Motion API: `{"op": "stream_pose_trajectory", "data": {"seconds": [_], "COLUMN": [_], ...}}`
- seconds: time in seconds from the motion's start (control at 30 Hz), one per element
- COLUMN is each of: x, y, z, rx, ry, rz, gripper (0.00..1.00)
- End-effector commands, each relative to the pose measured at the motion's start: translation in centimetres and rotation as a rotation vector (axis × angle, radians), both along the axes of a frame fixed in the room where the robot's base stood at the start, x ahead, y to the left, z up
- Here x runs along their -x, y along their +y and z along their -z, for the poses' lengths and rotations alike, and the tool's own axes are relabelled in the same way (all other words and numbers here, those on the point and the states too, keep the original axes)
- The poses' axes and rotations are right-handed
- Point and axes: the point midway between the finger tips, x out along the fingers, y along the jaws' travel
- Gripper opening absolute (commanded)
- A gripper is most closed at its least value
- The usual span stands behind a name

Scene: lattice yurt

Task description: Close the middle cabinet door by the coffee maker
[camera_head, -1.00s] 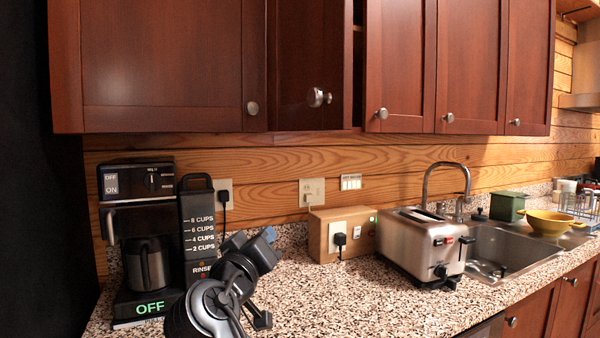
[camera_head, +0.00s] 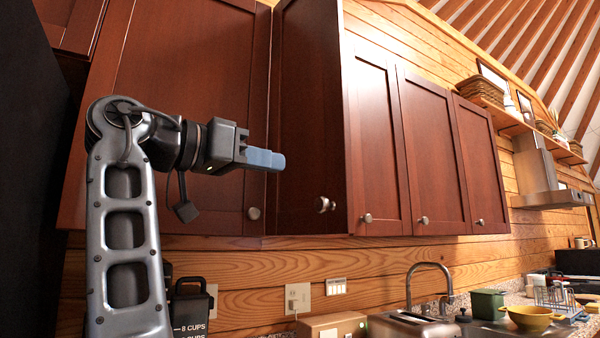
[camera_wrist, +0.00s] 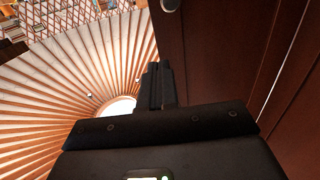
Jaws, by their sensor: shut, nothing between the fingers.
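The middle cabinet door (camera_head: 308,110) is dark reddish wood and stands ajar, swung outward from the row of wall cabinets. Its round metal knob (camera_head: 322,204) is near its lower edge. My gripper (camera_head: 280,161) is raised in front of the cabinets, its blue-grey fingers shut and empty, pointing right. In the picture the fingertips overlap the door's left edge; whether they touch cannot be told. In the wrist view, the shut fingers (camera_wrist: 157,87) lie beside a dark wood panel with a knob at the top. The coffee maker's black part (camera_head: 188,303) shows low behind my arm.
A closed cabinet door (camera_head: 190,110) is left of the middle one, and several closed doors (camera_head: 430,150) are to its right. Below are a toaster (camera_head: 410,325), a faucet (camera_head: 430,268) and a yellow bowl (camera_head: 530,317). A shelf with baskets (camera_head: 482,90) is at right.

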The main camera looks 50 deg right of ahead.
Motion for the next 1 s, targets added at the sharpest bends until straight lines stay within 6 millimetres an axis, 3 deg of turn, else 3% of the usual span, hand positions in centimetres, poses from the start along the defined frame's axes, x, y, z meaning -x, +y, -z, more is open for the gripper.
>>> {"op": "stream_pose_trajectory", "data": {"seconds": [0.6, 0.8, 1.0], "x": [1.8, 2.1, 2.2], "y": [-10.7, -12.8, -13.4], "z": [-0.1, 0.0, 0.1], "rx": [0.002, 0.002, 0.002], "ry": [0.002, 0.002, 0.002], "rz": [0.000, -0.002, -0.003], "gripper": [0.00, 0.00, 0.00]}}
